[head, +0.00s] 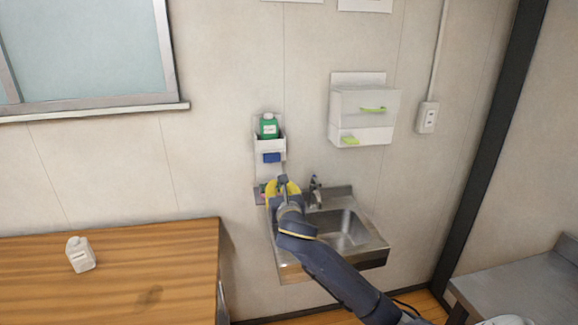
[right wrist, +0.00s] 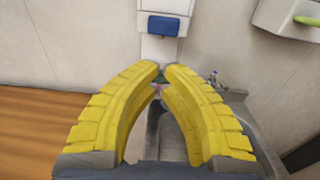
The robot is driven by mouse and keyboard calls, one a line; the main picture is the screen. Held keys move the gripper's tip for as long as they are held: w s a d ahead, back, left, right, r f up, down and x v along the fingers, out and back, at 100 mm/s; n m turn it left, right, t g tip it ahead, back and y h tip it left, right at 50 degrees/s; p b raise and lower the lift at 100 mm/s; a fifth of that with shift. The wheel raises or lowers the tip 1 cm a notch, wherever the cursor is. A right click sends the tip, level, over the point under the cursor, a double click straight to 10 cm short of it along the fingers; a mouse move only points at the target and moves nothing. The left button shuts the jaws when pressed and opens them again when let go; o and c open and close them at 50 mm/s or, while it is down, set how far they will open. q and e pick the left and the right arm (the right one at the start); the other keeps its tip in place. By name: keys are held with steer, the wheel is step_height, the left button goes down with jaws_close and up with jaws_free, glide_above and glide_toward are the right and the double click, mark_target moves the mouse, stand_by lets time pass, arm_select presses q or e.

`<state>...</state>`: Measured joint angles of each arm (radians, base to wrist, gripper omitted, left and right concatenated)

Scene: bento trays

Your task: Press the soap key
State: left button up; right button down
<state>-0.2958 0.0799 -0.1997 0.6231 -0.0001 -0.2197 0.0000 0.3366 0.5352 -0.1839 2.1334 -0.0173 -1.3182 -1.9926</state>
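The soap dispenser is a white wall holder (head: 278,146) with a green bottle (head: 268,127) in it. The blue soap key (head: 271,157) sticks out at its lower front; it also shows in the right wrist view (right wrist: 163,26), above the fingertips. My right gripper (head: 283,181) points at the wall, below and slightly right of the key, apart from it in the picture. In the right wrist view its yellow fingers (right wrist: 161,69) arch together with tips almost meeting and nothing held between them. My left gripper is not in view.
A steel sink (head: 345,232) with a tap (head: 315,190) lies beneath my right arm. A white wall box (head: 362,112) with green handles hangs to the right. A steel counter (head: 525,285) stands at right.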

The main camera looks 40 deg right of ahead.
mark_target(273, 162)
steer(key=shift+s+d+r, duration=0.15)
steer(key=shift+d+r, duration=0.05)
steer(key=shift+r, duration=0.2)
steer(key=x, duration=1.4)
steer(key=shift+r, duration=0.1)
steer(key=shift+x, duration=1.25)
steer(key=shift+r, duration=0.2)
